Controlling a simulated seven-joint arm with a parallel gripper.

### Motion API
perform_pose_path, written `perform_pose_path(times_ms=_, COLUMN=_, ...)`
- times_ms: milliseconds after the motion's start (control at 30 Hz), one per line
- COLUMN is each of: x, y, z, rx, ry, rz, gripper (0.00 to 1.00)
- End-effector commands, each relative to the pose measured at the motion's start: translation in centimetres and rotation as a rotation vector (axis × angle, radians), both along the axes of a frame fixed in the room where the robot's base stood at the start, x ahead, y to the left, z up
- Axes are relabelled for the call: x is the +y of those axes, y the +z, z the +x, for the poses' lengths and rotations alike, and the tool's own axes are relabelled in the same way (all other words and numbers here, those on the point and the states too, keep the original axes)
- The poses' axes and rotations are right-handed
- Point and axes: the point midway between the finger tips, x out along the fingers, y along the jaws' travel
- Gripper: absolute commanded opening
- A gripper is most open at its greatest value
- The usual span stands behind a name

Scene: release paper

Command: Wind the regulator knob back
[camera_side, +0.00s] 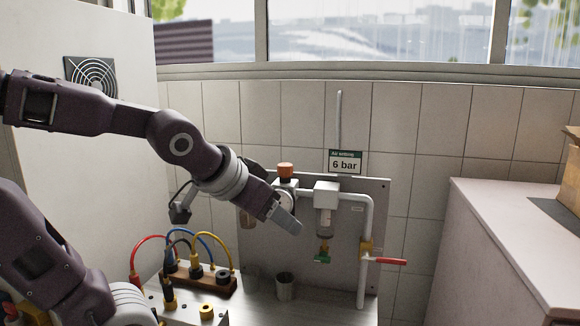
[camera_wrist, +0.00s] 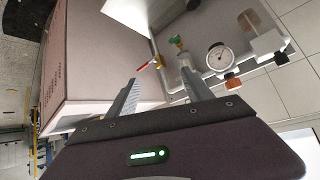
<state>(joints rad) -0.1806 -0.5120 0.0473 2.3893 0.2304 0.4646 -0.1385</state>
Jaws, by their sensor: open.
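The orange regulator knob (camera_side: 286,170) sits upright on top of the regulator on the grey panel (camera_side: 380,195). In the wrist view the knob (camera_wrist: 233,84) lies to the right of my right finger, beside the round white gauge (camera_wrist: 219,57). My gripper (camera_side: 285,219) is in front of the panel, lower in the picture than the knob and apart from it. It covers part of the regulator and gauge in the side view. In the wrist view my gripper (camera_wrist: 160,78) has its two fingers spread, with nothing between them.
A filter bowl (camera_side: 325,222), a grey pipe and a red valve handle (camera_side: 391,261) are right of the regulator. A "6 bar" sign (camera_side: 345,163) is above. Coloured hoses, a wooden block (camera_side: 215,283) and a metal cup (camera_side: 284,286) stand below. A cabinet (camera_side: 500,225) is at right.

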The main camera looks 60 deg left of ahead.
Motion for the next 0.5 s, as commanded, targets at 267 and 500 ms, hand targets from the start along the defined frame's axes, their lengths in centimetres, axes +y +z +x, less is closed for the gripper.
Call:
perform_pose_path(times_ms=267, x=21.3, y=5.4, z=15.4, rx=-0.567, ry=0.008, rz=0.226, gripper=0.59)
perform_pose_path(times_ms=500, x=25.5, y=0.3, z=13.1, rx=-0.748, ry=-0.257, rz=0.018, gripper=0.59)
